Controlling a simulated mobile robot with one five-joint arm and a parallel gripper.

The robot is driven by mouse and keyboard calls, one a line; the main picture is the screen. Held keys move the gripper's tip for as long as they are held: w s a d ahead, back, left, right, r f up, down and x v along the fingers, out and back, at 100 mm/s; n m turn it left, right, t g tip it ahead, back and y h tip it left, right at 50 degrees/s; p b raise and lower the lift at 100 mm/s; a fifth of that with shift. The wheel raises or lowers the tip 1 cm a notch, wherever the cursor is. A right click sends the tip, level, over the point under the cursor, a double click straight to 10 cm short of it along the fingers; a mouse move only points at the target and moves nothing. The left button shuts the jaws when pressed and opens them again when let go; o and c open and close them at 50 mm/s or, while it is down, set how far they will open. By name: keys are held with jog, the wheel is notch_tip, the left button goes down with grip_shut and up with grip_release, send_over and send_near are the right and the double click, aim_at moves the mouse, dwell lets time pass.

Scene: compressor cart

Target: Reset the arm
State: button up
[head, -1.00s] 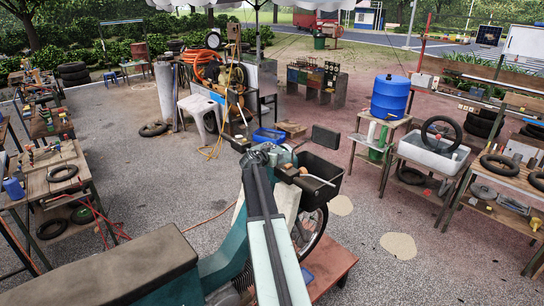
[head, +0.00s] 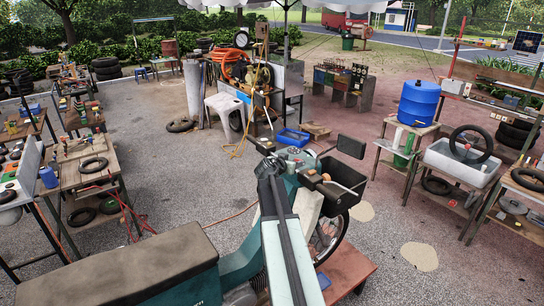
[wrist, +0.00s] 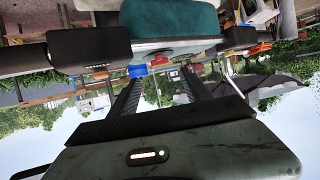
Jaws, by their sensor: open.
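My gripper (wrist: 160,76) shows in the wrist view, where the picture is upside down with the sky at the bottom. Its two dark fingers stand well apart, and I see nothing held between them. The dark palm, with a small lit indicator, fills the bottom of that view. A teal motorbike (head: 245,264) with a long dark seat (head: 120,272) stands close in front in the head view. Its black front basket (head: 347,181) and front wheel (head: 329,238) lie at right of centre.
A bench with tyres and tools (head: 110,178) stands at left. A blue barrel (head: 418,102) on a stand and a white tub (head: 455,160) are at right. A white stool (head: 226,107) and a blue crate (head: 291,137) are behind the motorbike. Bare gravel (head: 180,212) lies left of it.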

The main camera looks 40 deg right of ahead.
jog(key=a+f+n+g+y, duration=0.1)
jog(key=a+f+n+y, duration=0.3)
jog(key=a, duration=0.9)
jog(key=a+f+n+y, duration=0.15)
jog(key=a+f, duration=0.45)
jog(key=a, duration=0.8)
jog(key=s+a+f+n+g+y, duration=0.15)
jog(key=s+a, duration=0.25)
jog(key=a, duration=0.5)
jog(key=s+a+f+n+g+y, duration=0.1)
jog(key=s+a+f+n+y, duration=0.2)
jog(key=a, duration=0.6)
jog(key=s+a+n+g+y, duration=0.1)
jog(key=s+a+n+y, duration=0.3)
jog(key=a, duration=0.6)
jog(key=s+f+m+g+h+b, duration=0.1)
jog(key=s+f+b, duration=0.2)
jog(key=f+b, duration=2.2)
jog(key=shift+f+h, duration=0.3)
jog(key=shift+h, duration=0.1)
jog(key=shift+d, duration=0.1)
